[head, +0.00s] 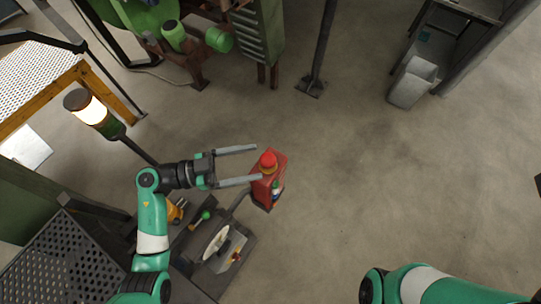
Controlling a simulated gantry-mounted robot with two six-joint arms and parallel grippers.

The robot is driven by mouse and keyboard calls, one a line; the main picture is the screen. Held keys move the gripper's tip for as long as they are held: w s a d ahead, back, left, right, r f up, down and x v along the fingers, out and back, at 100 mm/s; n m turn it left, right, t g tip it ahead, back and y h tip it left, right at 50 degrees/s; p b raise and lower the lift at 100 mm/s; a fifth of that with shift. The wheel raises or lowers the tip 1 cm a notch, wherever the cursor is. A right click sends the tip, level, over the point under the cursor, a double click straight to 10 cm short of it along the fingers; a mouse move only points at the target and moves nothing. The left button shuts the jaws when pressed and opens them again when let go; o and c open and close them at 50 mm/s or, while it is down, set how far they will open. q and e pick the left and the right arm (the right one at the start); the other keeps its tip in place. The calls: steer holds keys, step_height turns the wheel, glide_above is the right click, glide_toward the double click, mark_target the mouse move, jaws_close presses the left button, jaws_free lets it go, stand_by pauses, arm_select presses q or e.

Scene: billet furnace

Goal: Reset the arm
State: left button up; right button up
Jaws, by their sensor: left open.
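My left gripper (250,164) is in the left half of the head view. Its two grey fingers are spread wide and point right, with nothing between them along most of their length. A red box with a round red button on top (268,162) is at the fingertips. In the picture the lower finger overlaps the box's left side; I cannot tell whether they touch. My right arm enters at the bottom right, but its gripper is out of view.
A control panel (245,246) with a white gauge and small knobs lies below the left gripper. A lit signal lamp (90,108) stands at left. A black perforated plate (62,262) is bottom left. A grey bin (412,82) stands top right. The floor (400,170) at centre right is clear.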

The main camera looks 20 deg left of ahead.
arm_select(q)
steer(key=v, duration=0.3)
steer(key=shift+s+a, duration=0.2)
steer(key=shift+a, duration=0.05)
steer(key=shift+d, duration=0.1)
